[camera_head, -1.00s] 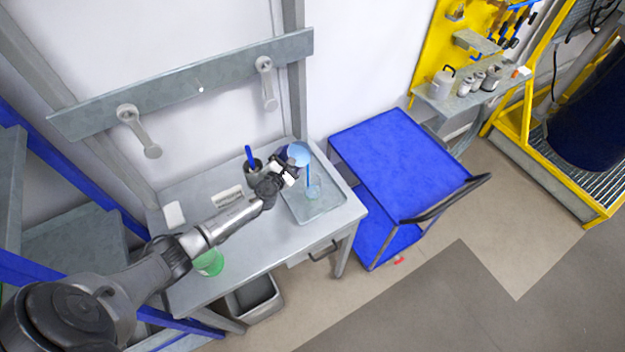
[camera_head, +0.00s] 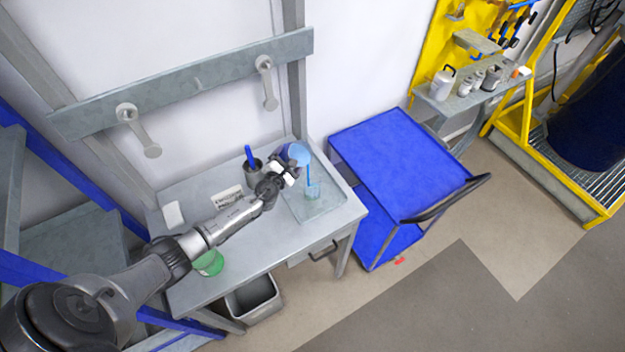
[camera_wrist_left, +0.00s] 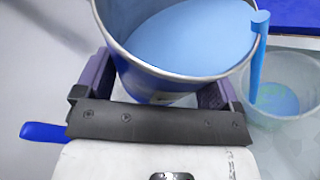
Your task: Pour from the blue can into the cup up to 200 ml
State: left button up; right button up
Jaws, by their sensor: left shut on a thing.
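My left gripper (camera_head: 284,173) is shut on the blue can (camera_head: 298,153) and holds it tilted above the tray on the table. In the left wrist view the can (camera_wrist_left: 140,75) is open at the top and holds light blue liquid (camera_wrist_left: 190,40). A blue stream (camera_wrist_left: 257,60) runs from its rim down into the clear cup (camera_wrist_left: 290,78). The cup (camera_head: 313,191) stands in the metal tray (camera_head: 325,207), with some blue liquid in its bottom. I cannot read any level marks on it. The right gripper is not in view.
A dark pot with a blue handle (camera_head: 249,160) stands left of the can. A white label card (camera_head: 227,196) and a green-rimmed container (camera_head: 209,263) are on the table (camera_head: 262,240). A blue cart (camera_head: 400,160) stands to the right.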

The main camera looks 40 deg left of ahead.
pick_arm(q)
jog(key=shift+r, duration=0.2)
dwell(0.5)
jog(key=shift+m+b, duration=0.4)
jog(key=shift+b, duration=0.2)
jog(key=shift+f+t+b, duration=0.15)
jog(key=shift+t+b, duration=0.15)
jog(key=shift+b, duration=0.05)
dwell(0.6)
jog(key=shift+m+y+b, duration=0.3)
jog(key=shift+m+b, duration=0.05)
jog(key=shift+m, duration=0.05)
dwell(0.4)
dwell(0.5)
